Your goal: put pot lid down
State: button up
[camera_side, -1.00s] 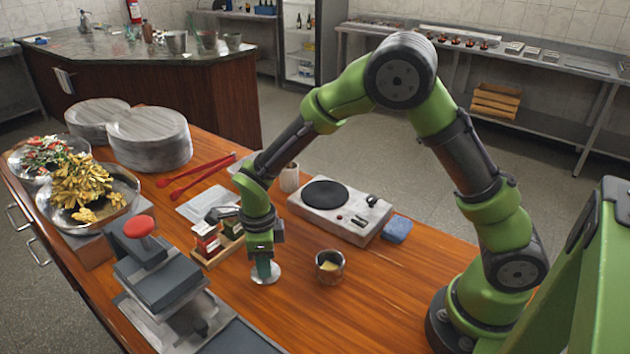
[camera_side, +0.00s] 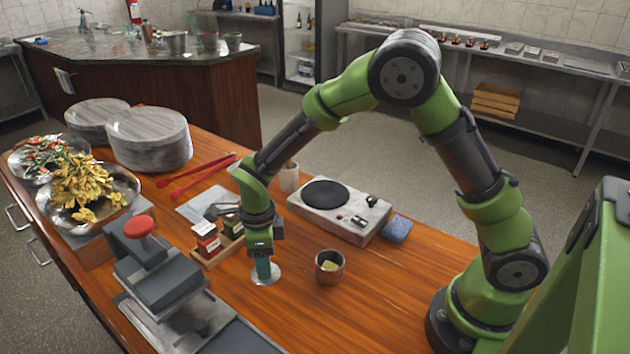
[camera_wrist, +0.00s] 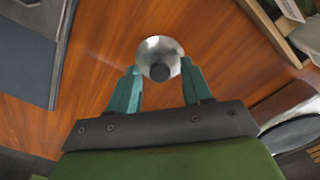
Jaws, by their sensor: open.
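The pot lid (camera_side: 268,277) is a small shiny metal disc with a dark knob, lying flat on the wooden table. In the wrist view the lid (camera_wrist: 151,48) lies just ahead of the fingertips, with its knob between their lines. My gripper (camera_side: 262,272) points down close over the lid in the side view. In the wrist view my gripper (camera_wrist: 160,75) shows its two teal fingers apart with nothing held between them. The small metal pot (camera_side: 330,267) stands uncovered on the table right of the lid, with something yellow inside.
A hot plate (camera_side: 340,210) stands behind the pot, with a blue sponge (camera_side: 397,229) beside it. A wooden rack of small boxes (camera_side: 215,245) is close left of my gripper. A grey press with a red knob (camera_side: 158,275) stands further left. The table front of the pot is clear.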

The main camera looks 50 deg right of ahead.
jog(key=s+d+r+n+t+y, duration=0.1)
jog(key=s+d+r+n, duration=0.15)
jog(key=r, duration=0.55)
jog(key=s+d+r+n+t, duration=0.1)
jog(key=r+n, duration=0.2)
jog(key=r, duration=0.6)
jog(key=s+d+r+n+t, duration=0.2)
jog(key=s+n, duration=0.4)
jog(key=n, duration=0.2)
jog(key=s+d+r+n+t+y, duration=0.1)
jog(key=s+d+r+n+t, duration=0.2)
jog(key=s+n, duration=0.4)
jog(key=shift+r+n, duration=0.15)
jog(key=shift+n, duration=1.1)
